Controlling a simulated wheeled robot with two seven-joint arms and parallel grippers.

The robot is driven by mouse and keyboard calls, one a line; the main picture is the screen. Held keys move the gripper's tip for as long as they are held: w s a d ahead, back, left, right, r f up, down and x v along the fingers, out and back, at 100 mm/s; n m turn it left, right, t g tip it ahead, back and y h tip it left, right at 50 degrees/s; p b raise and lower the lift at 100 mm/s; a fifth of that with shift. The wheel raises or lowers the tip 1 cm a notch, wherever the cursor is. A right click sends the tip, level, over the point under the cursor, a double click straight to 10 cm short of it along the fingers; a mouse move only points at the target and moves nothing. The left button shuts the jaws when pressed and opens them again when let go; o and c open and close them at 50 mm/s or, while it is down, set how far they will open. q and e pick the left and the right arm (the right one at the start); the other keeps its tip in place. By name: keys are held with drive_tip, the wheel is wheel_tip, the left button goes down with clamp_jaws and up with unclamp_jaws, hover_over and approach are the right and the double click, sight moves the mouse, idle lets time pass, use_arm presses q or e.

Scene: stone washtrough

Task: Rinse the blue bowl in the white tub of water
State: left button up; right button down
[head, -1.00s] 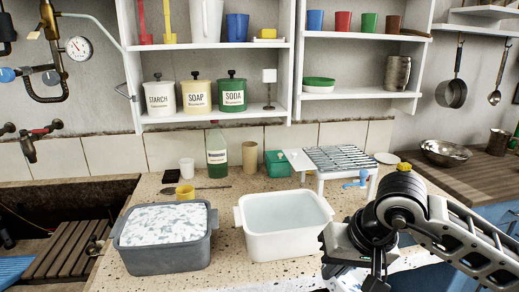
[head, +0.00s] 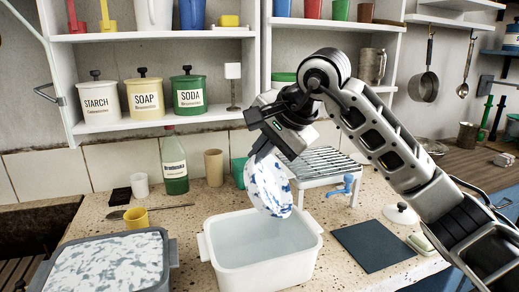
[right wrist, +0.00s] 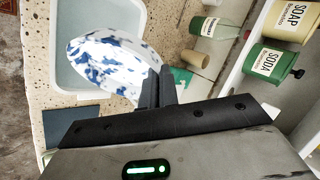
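The blue bowl (head: 268,186) is white with blue blotches. My right gripper (head: 268,150) is shut on its rim and holds it tipped steeply, nearly on edge. The bowl's lower edge overlaps the back rim of the white tub (head: 209,262) in the head view; I cannot tell whether it touches. The tub holds clear water (head: 260,245). In the right wrist view, the bowl (right wrist: 108,62) reaches out from the closed fingers (right wrist: 157,90), with the tub (right wrist: 68,88) beyond it. My left gripper is not in view.
A grey tub (head: 172,254) with mottled white contents stands at left. A draining rack (head: 325,165) is behind the bowl. A dark mat (head: 372,246) lies right.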

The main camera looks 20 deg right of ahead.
sight(262, 184)
wheel_tip(262, 184, down, 2)
drive_tip(key=shift+f+b, duration=0.1)
drive_tip(key=shift+b, duration=0.5)
wheel_tip(262, 184, down, 5)
drive_tip(key=b, duration=0.4)
drive_tip(key=shift+f, duration=0.1)
wheel_tip(262, 184, down, 4)
drive_tip(key=b, duration=0.2)
drive_tip(key=shift+r+b, duration=0.25)
drive_tip(key=shift+b, duration=0.15)
drive_tip(key=shift+f+b, duration=0.35)
drive_tip(key=shift+f, duration=0.15)
use_arm(q)
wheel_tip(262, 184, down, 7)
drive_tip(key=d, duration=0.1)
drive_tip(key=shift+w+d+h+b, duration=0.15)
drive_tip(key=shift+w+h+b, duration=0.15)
drive_tip(key=shift+b, duration=0.15)
use_arm(e)
drive_tip(key=shift+f, duration=0.55)
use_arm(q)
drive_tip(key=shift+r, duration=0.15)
use_arm(e)
drive_tip(key=shift+r, duration=0.15)
